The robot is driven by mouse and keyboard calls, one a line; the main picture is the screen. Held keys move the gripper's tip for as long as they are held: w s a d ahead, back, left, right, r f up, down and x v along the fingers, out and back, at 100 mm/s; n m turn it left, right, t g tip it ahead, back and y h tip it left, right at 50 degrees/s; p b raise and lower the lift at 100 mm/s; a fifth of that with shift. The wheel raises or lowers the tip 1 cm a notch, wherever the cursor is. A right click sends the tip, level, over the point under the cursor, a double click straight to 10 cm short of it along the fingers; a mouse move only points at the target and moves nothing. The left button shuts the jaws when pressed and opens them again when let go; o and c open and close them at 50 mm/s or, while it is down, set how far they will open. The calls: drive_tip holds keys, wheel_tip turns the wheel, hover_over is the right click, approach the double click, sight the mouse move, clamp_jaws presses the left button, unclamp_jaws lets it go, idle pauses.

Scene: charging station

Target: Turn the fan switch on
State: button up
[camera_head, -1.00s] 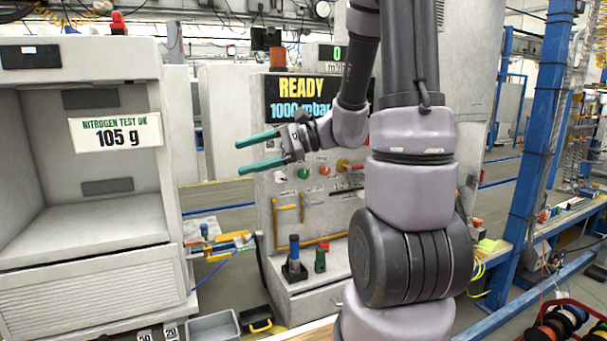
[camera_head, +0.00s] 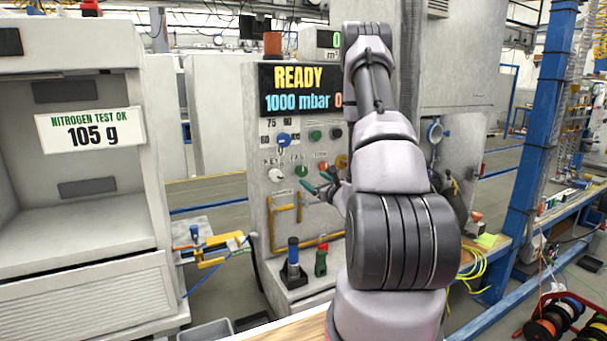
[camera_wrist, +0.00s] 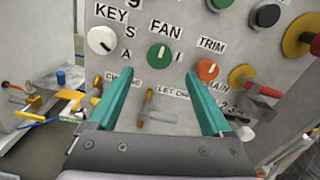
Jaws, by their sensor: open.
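The fan switch (camera_wrist: 160,54) is a green round knob with a white pointer line, below the FAN label (camera_wrist: 165,29) in the wrist view. Its pointer stands close to upright, with a small mark to its right. In the head view the fan switch (camera_head: 301,171) shows small on the grey panel. My gripper (camera_wrist: 155,92) is open and empty, with two teal fingers facing the panel, one on each side below the knob. In the head view my gripper (camera_head: 316,184) is near the panel's knob row. Contact with the panel cannot be told.
The white KEY knob (camera_wrist: 101,40) is left of the fan switch and the orange TRIM knob (camera_wrist: 207,71) is right. Yellow handles (camera_head: 284,207) and a bar are below. A red and yellow knob (camera_wrist: 299,38) juts out at upper right.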

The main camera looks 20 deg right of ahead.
sight(303, 172)
drive_tip(key=w, duration=0.8)
drive_tip(key=shift+a, duration=0.2)
drive_tip(key=shift+c, duration=0.3)
clamp_jaws()
